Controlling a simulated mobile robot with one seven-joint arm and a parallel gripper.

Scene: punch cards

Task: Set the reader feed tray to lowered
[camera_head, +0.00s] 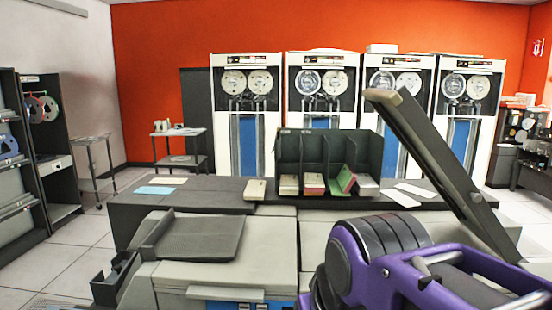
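A long dark grey panel (428,155) with a beige end stands tilted up at the right, its high end to the upper left. Its lower end runs down behind my purple arm. It looks like the reader feed tray in a raised position, but its hinge is hidden. A light grey machine (205,275) stands in front at the lower left, with a dark, gently sloping plate (200,238) on top. My purple arm fills the lower right, in front of the machines. My gripper is not visible.
A dark counter (225,190) runs behind the machines. On it stand a dark divided rack (330,150) with card stacks, a beige box (255,189) and loose cards (155,190). Tape cabinets (245,115) line the back. Open floor lies at the left.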

